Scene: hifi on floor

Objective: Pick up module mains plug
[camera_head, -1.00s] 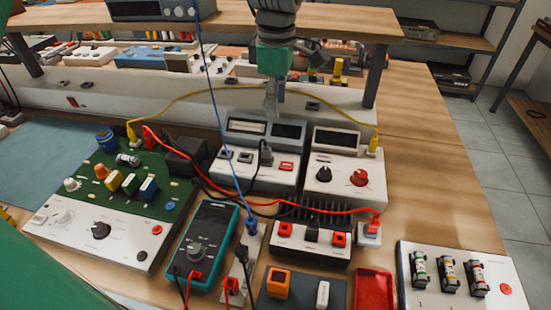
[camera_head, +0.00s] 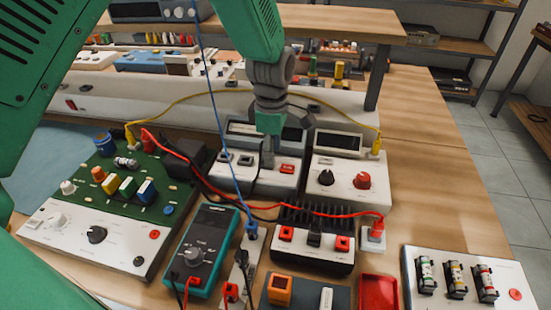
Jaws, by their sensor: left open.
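The module (camera_head: 277,182) is a grey and white box with dark display windows, two dark sockets and a red switch, standing mid-table. My left gripper (camera_head: 268,162) comes down from above over the middle of its front, fingers pointing down. It is open, with the fingers seen nearly edge-on. The dark mains plug is hidden behind the fingers in this view, so I cannot tell whether they touch it. My right gripper is not in view.
A second white module (camera_head: 345,185) with black and red knobs stands close on the right. A green circuit board unit (camera_head: 130,190) and a teal multimeter (camera_head: 201,250) are on the left. Red, blue and yellow cables cross nearby. Bare wood (camera_head: 430,190) lies to the right.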

